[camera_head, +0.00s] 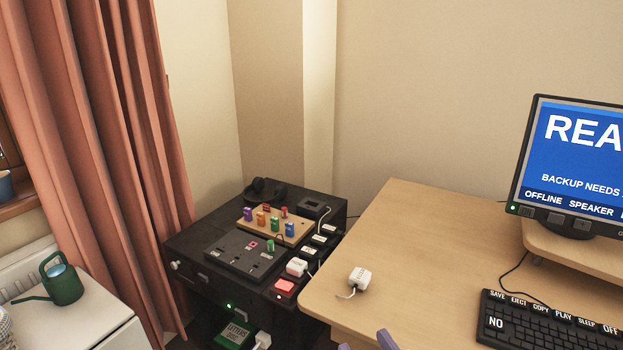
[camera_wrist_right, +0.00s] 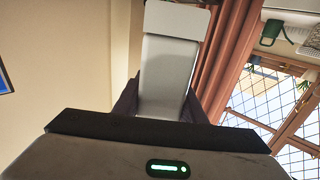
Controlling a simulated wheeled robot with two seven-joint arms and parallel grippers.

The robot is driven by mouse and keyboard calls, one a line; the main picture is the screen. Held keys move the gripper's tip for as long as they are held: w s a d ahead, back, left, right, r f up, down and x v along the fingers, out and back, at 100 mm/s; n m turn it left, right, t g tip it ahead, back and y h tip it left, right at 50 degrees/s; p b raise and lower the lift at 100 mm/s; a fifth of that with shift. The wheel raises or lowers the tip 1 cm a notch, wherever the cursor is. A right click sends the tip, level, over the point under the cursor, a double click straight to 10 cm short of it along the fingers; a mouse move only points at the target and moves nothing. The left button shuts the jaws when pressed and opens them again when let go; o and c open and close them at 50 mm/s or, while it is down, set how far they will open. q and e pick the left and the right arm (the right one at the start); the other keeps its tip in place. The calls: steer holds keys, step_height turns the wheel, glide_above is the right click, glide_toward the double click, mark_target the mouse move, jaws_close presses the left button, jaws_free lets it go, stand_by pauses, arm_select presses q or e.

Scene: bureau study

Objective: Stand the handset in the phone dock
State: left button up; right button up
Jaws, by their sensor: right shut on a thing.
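The handset (camera_wrist_right: 168,75), a pale grey-white slab with a lighter end piece, is held between the two dark fingers of my right gripper (camera_wrist_right: 160,100) in the right wrist view. The gripper is shut on it. In the head view only the tips of my right gripper (camera_head: 382,342) show at the bottom edge, over the desk front; the handset cannot be made out there. A small black block with a pale top opening (camera_head: 312,206) at the back right of the black cabinet may be the phone dock; I cannot tell for sure. My left gripper is not in view.
The black cabinet (camera_head: 205,243) carries a wooden board (camera_head: 270,233) with coloured pegs, switches and white plugs. A white cube-shaped plug (camera_head: 359,279) lies on the desk (camera_head: 430,260). The keyboard (camera_head: 540,325) and monitor (camera_head: 575,165) stand right. The desk's middle is clear.

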steer(key=s+d+f+m+h, duration=0.1)
steer(key=d+m+h, duration=0.1)
steer(key=d, duration=0.4)
steer(key=d+f+m+t+h, duration=0.1)
steer(key=d+f+m+h, duration=0.1)
steer(key=d+h, duration=0.2)
steer(key=shift+s+d, duration=0.4)
steer(key=shift+d, duration=0.85)
steer(key=w+a+r+n+g+y, duration=0.2)
steer(key=a+n+y, duration=0.4)
steer(key=a, duration=0.3)
steer(key=w+a+r+n+g+y, duration=0.2)
steer(key=w+a+n+g+y, duration=0.2)
steer(key=a+y, duration=0.5)
steer(key=shift+a+r+n+g, duration=0.2)
steer(key=shift+r+n+g, duration=0.15)
steer(key=shift+n+g, duration=1.05)
steer(key=shift+g+y, duration=0.3)
steer(key=shift+g, duration=0.1)
steer(key=shift+r+g, duration=0.1)
steer(key=shift+g, duration=0.3)
